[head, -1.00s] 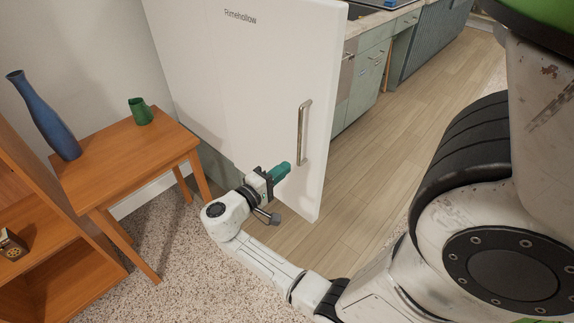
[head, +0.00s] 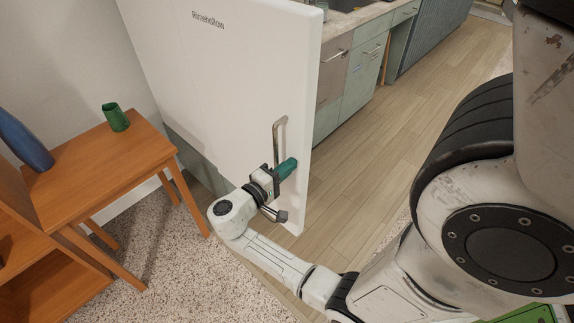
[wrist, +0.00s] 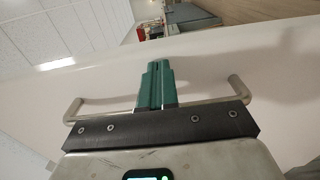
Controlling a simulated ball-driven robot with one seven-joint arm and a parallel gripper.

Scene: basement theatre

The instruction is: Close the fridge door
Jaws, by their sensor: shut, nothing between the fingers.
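The fridge door (head: 215,75) is a tall white panel with a brand name near its top, standing swung open in the head view. Its metal bar handle (head: 277,140) runs upright near the right edge. My gripper (head: 290,165) has teal fingers, shut and empty, close to the door face at the handle's lower end. In the wrist view the fingers (wrist: 156,80) point at the white door (wrist: 230,65), with the handle (wrist: 240,88) showing on both sides behind the gripper body. I cannot tell whether the fingers touch the door. The fridge body is hidden.
A wooden table (head: 105,165) with a green cup (head: 116,117) and a blue vase (head: 22,142) stands left of the door. Green-grey kitchen cabinets (head: 362,80) stand behind the door. The wood floor (head: 400,130) to the right of the door is clear.

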